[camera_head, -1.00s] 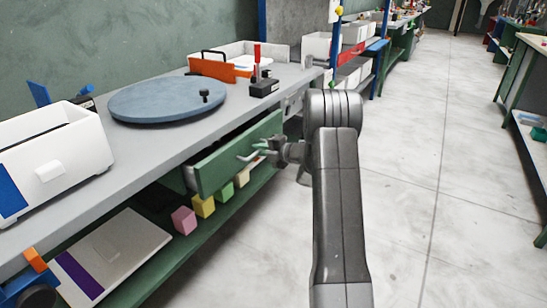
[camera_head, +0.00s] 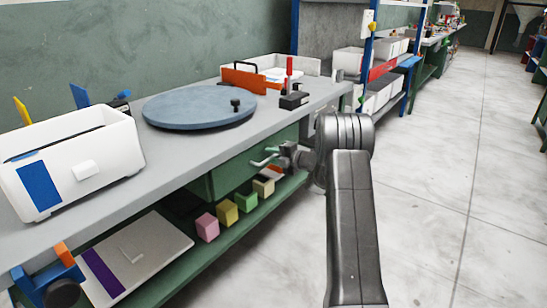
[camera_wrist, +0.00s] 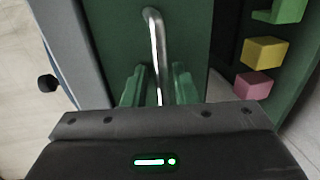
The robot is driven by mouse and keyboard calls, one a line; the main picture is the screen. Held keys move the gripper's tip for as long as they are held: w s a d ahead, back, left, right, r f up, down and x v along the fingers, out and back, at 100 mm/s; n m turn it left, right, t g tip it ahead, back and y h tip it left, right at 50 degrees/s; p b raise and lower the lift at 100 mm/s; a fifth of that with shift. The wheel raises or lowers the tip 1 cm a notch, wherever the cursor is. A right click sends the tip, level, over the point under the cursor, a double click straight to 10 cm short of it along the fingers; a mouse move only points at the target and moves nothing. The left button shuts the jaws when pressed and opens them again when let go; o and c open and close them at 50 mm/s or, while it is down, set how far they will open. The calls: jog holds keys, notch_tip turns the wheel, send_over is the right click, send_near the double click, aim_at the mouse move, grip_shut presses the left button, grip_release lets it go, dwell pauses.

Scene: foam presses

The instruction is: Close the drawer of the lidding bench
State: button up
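The grey-topped lidding bench (camera_head: 165,165) stands on the left. Its green drawer front (camera_head: 222,178) lies close under the worktop edge, and no drawer interior shows; I cannot tell whether a thin gap is left. The drawer's bent metal handle (camera_wrist: 157,45) sticks out from the green front in the wrist view. My gripper (camera_wrist: 160,88) is at the handle, with its two green fingers apart, one on each side of the bar, and gaps seem to show beside it. In the head view, my gripper (camera_head: 272,156) partly covers the handle.
On the bench are a blue-grey turntable (camera_head: 200,107), a white bin (camera_head: 72,165) and an orange-fronted tray (camera_head: 243,80). Coloured blocks, including a pink block (camera_head: 207,227), sit on the lower shelf. The floor (camera_head: 450,220) on the right is clear.

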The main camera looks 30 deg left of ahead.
jog(key=p+v, duration=0.2)
jog(key=v, duration=1.1)
jog(key=shift+d, duration=0.4)
jog(key=b+x, duration=0.2)
jog(key=x, duration=1.1)
jog(key=shift+a+f, duration=0.1)
jog(key=shift+a, duration=0.3)
jog(key=shift+d, duration=0.2)
